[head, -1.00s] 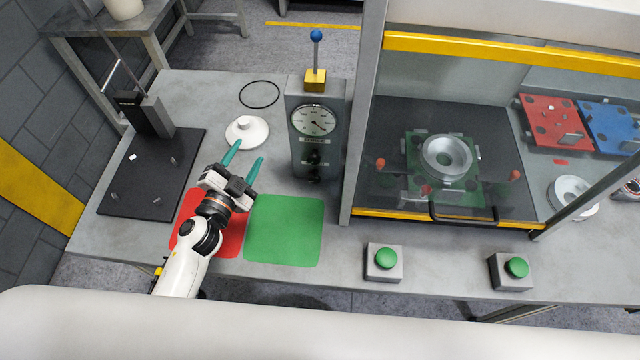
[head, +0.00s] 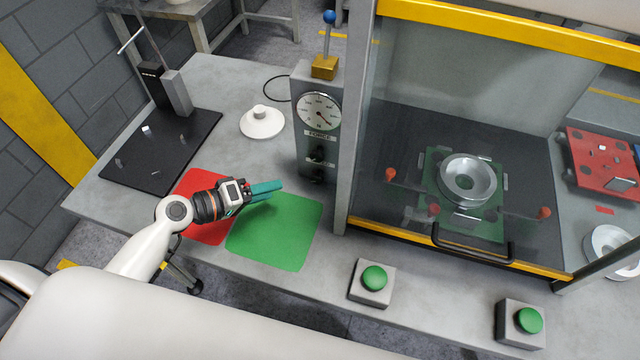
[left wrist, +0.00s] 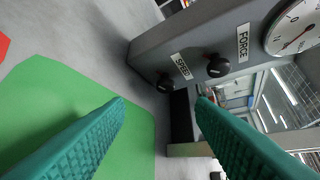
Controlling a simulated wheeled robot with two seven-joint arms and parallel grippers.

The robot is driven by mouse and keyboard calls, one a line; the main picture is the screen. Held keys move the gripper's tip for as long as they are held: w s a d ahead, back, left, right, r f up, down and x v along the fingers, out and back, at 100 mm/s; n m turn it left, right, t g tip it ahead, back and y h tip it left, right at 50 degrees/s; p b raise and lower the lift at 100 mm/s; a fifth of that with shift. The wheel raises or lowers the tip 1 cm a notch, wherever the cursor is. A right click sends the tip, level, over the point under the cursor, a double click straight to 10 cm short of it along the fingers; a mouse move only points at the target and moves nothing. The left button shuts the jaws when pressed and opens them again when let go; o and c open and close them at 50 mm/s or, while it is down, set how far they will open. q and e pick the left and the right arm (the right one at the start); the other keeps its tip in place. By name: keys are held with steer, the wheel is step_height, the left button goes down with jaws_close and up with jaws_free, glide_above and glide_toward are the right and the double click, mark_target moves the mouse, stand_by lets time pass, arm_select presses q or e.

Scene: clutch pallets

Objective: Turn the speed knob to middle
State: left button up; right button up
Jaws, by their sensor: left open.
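The speed knob (left wrist: 165,83) is a small black knob on the front of a grey control column (head: 305,120). In the left wrist view it sits beside the SPEED label (left wrist: 181,66); which way it is set is too small to tell. The black force knob (left wrist: 217,66) is farther up the column, beside the FORCE label (left wrist: 243,42). My left gripper (head: 276,187) has teal fingers and is above the green mat, pointing right toward the column's lower front. In the left wrist view it is open and empty, apart from both knobs. My right gripper is not in view.
A green mat (head: 270,240) and a red mat (head: 190,225) lie under my left arm. A white lidded part (head: 262,122) is left of the column. A glass-fronted press station stands right of it, with green-button boxes (head: 373,282) in front.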

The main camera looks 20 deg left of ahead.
mark_target(314, 180)
arm_select(q)
steer(key=shift+s+d+r+h, duration=0.1)
steer(key=shift+d+r+h, duration=0.05)
steer(key=shift+d+h, duration=0.15)
steer(key=shift+d, duration=0.1)
steer(key=p+x, duration=0.2)
steer(key=x, duration=0.8)
steer(key=shift+p, duration=0.35)
steer(key=shift+x, duration=0.8)
steer(key=shift+c, duration=0.5)
steer(key=c, duration=0.9)
steer(key=shift+o, duration=0.2)
